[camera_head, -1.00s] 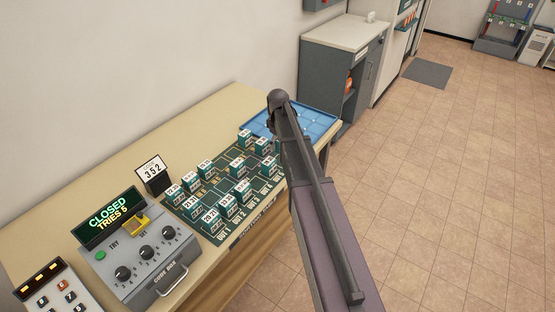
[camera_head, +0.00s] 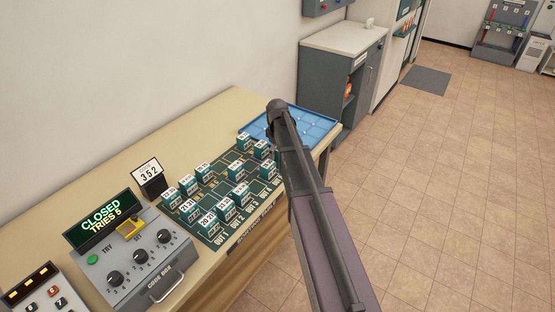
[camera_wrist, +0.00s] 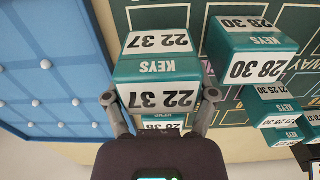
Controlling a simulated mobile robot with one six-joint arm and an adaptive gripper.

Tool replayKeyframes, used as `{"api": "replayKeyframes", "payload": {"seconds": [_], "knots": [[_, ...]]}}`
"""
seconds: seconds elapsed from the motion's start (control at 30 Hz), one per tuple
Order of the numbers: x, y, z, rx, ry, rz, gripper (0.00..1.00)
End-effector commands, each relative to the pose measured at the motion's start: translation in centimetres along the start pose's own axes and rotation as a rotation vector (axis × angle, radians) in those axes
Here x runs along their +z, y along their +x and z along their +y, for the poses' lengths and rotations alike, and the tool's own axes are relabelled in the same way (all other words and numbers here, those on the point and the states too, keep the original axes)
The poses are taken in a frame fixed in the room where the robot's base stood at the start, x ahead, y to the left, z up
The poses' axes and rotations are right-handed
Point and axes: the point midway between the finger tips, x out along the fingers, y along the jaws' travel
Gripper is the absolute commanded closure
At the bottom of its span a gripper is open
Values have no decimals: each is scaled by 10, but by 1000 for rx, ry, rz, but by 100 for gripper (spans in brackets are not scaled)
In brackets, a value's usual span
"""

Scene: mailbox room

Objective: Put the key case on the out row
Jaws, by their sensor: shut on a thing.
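My gripper (camera_wrist: 160,97) is shut on a teal and white key case (camera_wrist: 158,70) marked 22 37, with one finger on each side of it. I cannot tell whether this case is clear of the surface. A dark green mat (camera_head: 221,239) on the bench holds several similar key cases. Its front edge has labels reading OUT 1, OUT 2 and on to the right. Another case (camera_wrist: 250,50), marked 28 30, is right of my gripper in the wrist view. In the head view my arm covers the mat's right end, and my gripper is hidden.
A blue tray (camera_head: 313,125) lies at the bench's far right end, and at left in the wrist view. The grey code box (camera_head: 140,258) stands left of the mat; its display (camera_head: 101,219) reads CLOSED TRIES 5. A stand (camera_head: 149,178) showing 352 is behind the mat.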

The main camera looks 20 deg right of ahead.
Motion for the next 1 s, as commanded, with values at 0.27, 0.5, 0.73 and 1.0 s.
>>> {"api": "replayKeyframes", "payload": {"seconds": [0.27, 0.5, 0.73, 1.0], "knots": [[0, 23, 0, 0, 0, 0, 84], [0, 23, 0, 0, 0, 0, 84], [0, 24, 0, 0, 0, 0, 84], [0, 26, 0, 0, 0, 0, 12]]}}
